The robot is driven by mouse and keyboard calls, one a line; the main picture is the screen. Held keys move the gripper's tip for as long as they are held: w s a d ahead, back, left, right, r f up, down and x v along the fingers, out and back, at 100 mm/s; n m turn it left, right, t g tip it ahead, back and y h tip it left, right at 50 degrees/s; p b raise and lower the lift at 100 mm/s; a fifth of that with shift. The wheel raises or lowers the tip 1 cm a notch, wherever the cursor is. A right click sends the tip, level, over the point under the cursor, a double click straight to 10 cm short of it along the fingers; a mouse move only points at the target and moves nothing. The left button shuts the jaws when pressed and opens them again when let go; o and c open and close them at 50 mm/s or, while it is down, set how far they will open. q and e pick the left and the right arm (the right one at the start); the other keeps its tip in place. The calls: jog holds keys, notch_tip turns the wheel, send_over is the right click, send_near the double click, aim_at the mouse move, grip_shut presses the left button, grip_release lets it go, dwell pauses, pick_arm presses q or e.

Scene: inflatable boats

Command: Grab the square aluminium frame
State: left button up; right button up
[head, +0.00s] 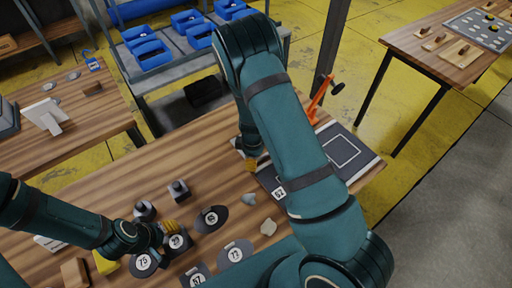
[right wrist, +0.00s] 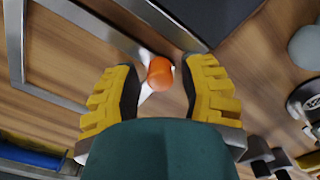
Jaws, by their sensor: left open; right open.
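The square aluminium frame (right wrist: 17,45) shows as grey metal bars lying on the wooden table at the upper left of the right wrist view. One bar runs toward my right fingertips. I cannot make the frame out in the head view, where my right arm covers part of the table. My right gripper (right wrist: 160,68) is open above the table, with an orange round thing (right wrist: 160,75) seen between its yellow fingers. In the head view only a bit of this gripper (head: 250,164) shows beside the arm. My left gripper (head: 168,232) is open by the dark numbered pieces at lower left.
A dark board (head: 344,150) with a square outline lies right of my right arm, with an orange clamp-like tool (head: 318,100) behind it. Several numbered oval pieces (head: 236,252) lie at the front. A rack with blue bins (head: 150,54) stands behind the table.

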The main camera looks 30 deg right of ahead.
grip_shut()
jog(key=shift+r, duration=0.1)
